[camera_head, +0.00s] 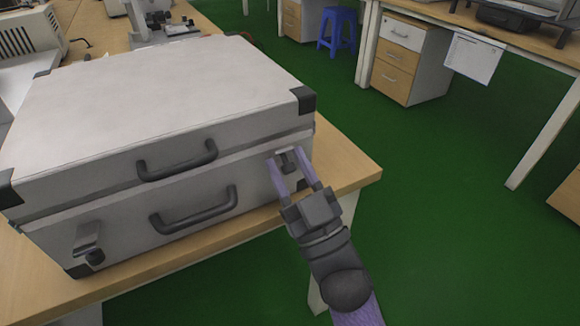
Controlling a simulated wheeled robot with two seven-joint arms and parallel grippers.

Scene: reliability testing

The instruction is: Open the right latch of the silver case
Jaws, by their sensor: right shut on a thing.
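The silver case (150,85) lies closed on a wooden table, with its front side facing me. Two dark handles show on the front, an upper one (178,162) on the lid and a lower one (194,212) on the base. The left latch (87,240) hangs at the front left and sticks out from the case. The right latch (287,157) is at the front right, partly hidden by my fingers. My right gripper (289,172) reaches up from below with its fingers around this latch and is shut on it. My left gripper is not in view.
The wooden table (345,165) has a bare strip right of the case. Equipment stands behind and left of it. A blue stool (338,30), drawer cabinets (400,55) and another desk are further back. Green floor (450,230) is open at the right.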

